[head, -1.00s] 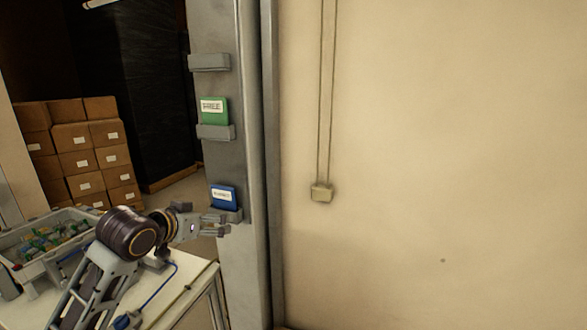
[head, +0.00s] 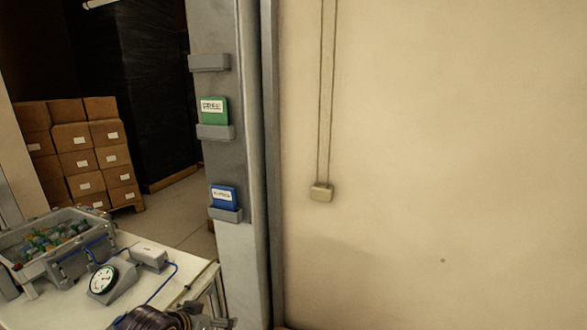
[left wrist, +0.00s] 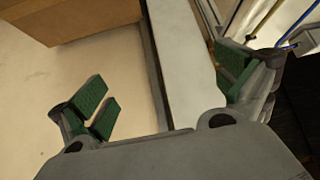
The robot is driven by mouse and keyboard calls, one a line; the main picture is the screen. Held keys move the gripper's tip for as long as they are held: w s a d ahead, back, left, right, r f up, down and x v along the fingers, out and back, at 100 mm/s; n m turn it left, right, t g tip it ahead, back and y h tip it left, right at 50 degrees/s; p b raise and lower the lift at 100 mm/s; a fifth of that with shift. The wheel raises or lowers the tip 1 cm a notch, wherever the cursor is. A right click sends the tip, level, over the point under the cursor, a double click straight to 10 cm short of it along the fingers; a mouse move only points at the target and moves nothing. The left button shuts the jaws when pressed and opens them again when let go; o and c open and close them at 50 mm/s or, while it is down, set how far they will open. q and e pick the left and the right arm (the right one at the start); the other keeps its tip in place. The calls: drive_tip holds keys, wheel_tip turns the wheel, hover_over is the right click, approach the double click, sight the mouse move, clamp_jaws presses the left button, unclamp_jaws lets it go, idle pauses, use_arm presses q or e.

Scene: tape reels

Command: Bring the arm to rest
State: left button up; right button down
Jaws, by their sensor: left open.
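My left gripper (head: 210,322) is at the bottom edge of the head view, low in front of the table's right end and below the blue case, partly cut off by the frame. In the left wrist view my left gripper (left wrist: 165,85) has its green-padded fingers wide apart with nothing between them. The blue labelled case (head: 223,196) stands in the lower holder on the grey post, and the green labelled case (head: 214,111) stands in the middle holder. The top holder (head: 209,62) is empty. My right gripper is not in view.
Stacked cartons (head: 78,160) stand behind. The beige wall (head: 430,150) fills the right.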

use_arm(q)
drive_tip(key=s+a+f+g+y, duration=0.1)
drive_tip(key=s+f+g, duration=0.1)
drive_tip(key=s+f, duration=0.55)
drive_tip(key=s+f+g+y, duration=0.15)
drive_tip(key=s+f, duration=0.35)
drive_tip(key=s, duration=0.5)
wheel_tip(320, 180, down, 32)
drive_tip(key=s+g, duration=0.2)
drive_tip(key=s+a+f, duration=0.2)
drive_tip(key=s+f, duration=0.8)
drive_tip(key=s, duration=0.1)
drive_tip(key=s+a+f+g, duration=0.1)
drive_tip(key=s+a+f, duration=0.2)
drive_tip(key=s+f, duration=0.7)
drive_tip(key=shift+s+a+f+h, duration=0.15)
drive_tip(key=shift+s+f+h, duration=0.15)
drive_tip(key=shift+s, duration=0.35)
